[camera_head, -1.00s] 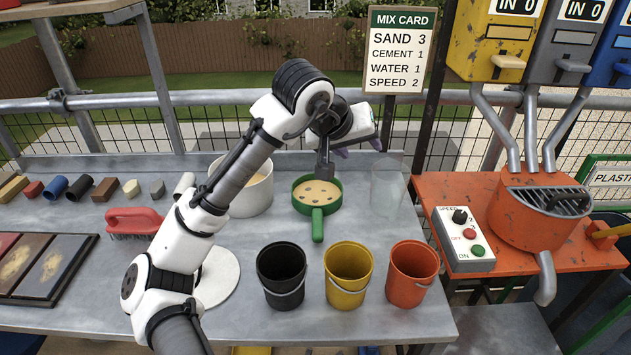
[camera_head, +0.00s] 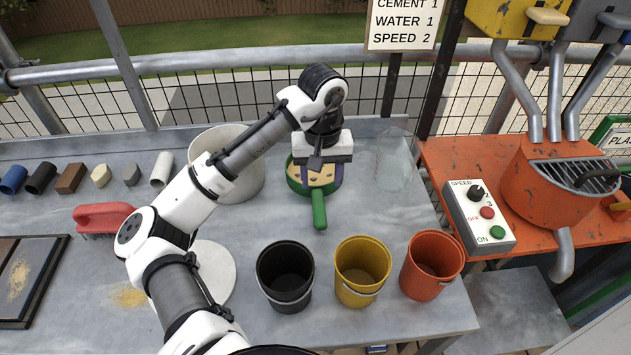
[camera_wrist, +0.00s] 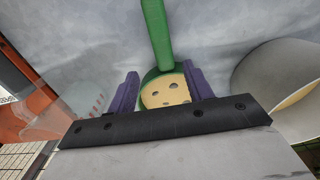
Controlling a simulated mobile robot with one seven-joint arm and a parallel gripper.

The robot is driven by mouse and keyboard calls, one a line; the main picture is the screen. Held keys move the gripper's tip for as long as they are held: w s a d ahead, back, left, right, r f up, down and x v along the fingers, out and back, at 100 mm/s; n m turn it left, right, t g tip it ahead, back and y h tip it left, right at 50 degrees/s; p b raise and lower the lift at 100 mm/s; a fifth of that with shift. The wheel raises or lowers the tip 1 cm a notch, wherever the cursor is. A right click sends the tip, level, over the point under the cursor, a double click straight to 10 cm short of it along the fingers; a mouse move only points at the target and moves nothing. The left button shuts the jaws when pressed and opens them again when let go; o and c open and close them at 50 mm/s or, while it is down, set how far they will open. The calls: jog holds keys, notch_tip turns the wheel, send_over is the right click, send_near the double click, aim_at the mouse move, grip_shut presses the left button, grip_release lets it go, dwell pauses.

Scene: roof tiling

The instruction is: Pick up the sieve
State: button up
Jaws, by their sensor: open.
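The sieve is a green round pan with a long green handle (camera_head: 319,208). It sits on the grey table, handle toward the near edge. Its bowl holds a tan layer with several dark lumps. My gripper (camera_head: 320,182) is over the bowl, pointing down, and hides part of it. In the wrist view the sieve's tan contents (camera_wrist: 164,92) show between my gripper's two purple fingers (camera_wrist: 162,88), which are apart. The green handle (camera_wrist: 156,32) runs away beyond them. I cannot tell whether the fingers touch the rim.
A white pot (camera_head: 236,150) stands close left of the sieve. A clear container (camera_head: 388,178) stands to its right. Black (camera_head: 285,277), yellow (camera_head: 361,271) and orange (camera_head: 431,264) buckets stand in front. A red-handled brush (camera_head: 103,216) lies at left. The orange mixer (camera_head: 545,205) is at right.

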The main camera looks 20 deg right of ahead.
aim_at(318, 194)
jog(key=shift+w+a+f+p, duration=0.15)
jog(key=shift+f, duration=1.45)
jog(key=shift+w+a+f+p, duration=0.1)
jog(key=shift+f+p, duration=0.05)
jog(key=shift+f, duration=1.45)
jog(key=c, duration=1.1)
jog(key=shift+r, duration=0.15)
